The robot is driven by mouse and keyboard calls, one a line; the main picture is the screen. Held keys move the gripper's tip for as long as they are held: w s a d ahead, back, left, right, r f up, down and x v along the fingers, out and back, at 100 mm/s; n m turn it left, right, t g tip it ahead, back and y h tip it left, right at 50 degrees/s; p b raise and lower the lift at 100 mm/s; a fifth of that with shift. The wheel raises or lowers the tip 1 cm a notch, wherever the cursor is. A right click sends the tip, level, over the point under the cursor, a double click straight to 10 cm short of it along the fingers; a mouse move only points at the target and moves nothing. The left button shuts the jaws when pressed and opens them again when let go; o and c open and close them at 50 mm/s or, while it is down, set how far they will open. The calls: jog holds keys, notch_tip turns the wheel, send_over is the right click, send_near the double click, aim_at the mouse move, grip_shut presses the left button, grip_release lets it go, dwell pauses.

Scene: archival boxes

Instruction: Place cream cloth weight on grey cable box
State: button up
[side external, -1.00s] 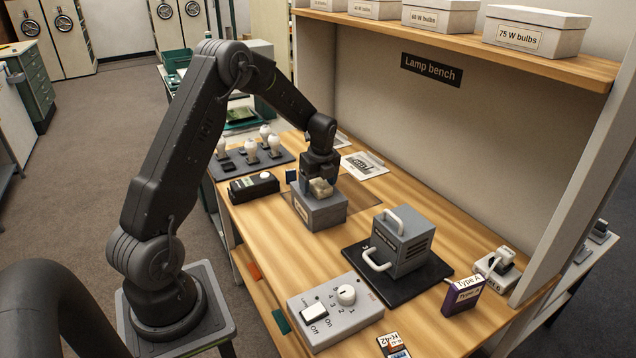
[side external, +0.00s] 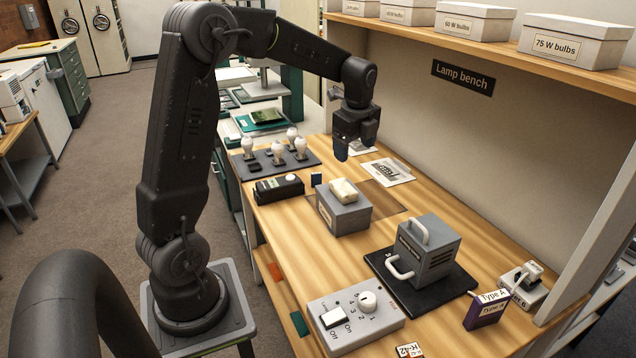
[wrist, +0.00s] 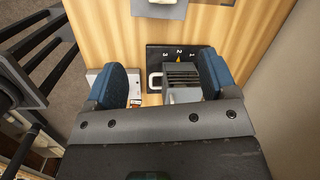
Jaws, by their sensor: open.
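The cream cloth weight (side external: 343,190) lies on top of the grey cable box (side external: 346,214) on the wooden bench, near its middle. My gripper (side external: 354,150) is open and empty, raised above and behind the box, apart from the weight. In the wrist view my gripper's blue fingers (wrist: 160,85) are spread with nothing between them. At the top edge of that view a grey and pale shape, probably the cable box (wrist: 160,10) and weight, is cut off.
A grey handled unit (side external: 428,250) stands on a black mat (side external: 460,280). A control box (side external: 355,318) is at the front. A bulb tray (side external: 265,170) and a black device (side external: 279,189) are left of the cable box. A shelf (side external: 480,42) overhangs the back.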

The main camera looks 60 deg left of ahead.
jog(key=s+d+r+n+t, duration=0.1)
jog(key=s+d+r+n, duration=0.3)
jog(key=d, duration=0.3)
jog(key=s+d+r+n+t, duration=0.2)
jog(key=s+d+r+n, duration=0.15)
jog(key=s+d, duration=0.35)
jog(key=s+d+f+n+t+h, duration=0.1)
jog(key=s+d+f+n, duration=0.1)
jog(key=s+d+n, duration=0.4)
jog(key=s+n, duration=0.1)
jog(key=s, duration=0.3)
jog(key=shift+d+f+n+t+h, duration=0.15)
jog(key=shift+f+n+t+h, duration=0.15)
jog(key=shift+n+h, duration=0.1)
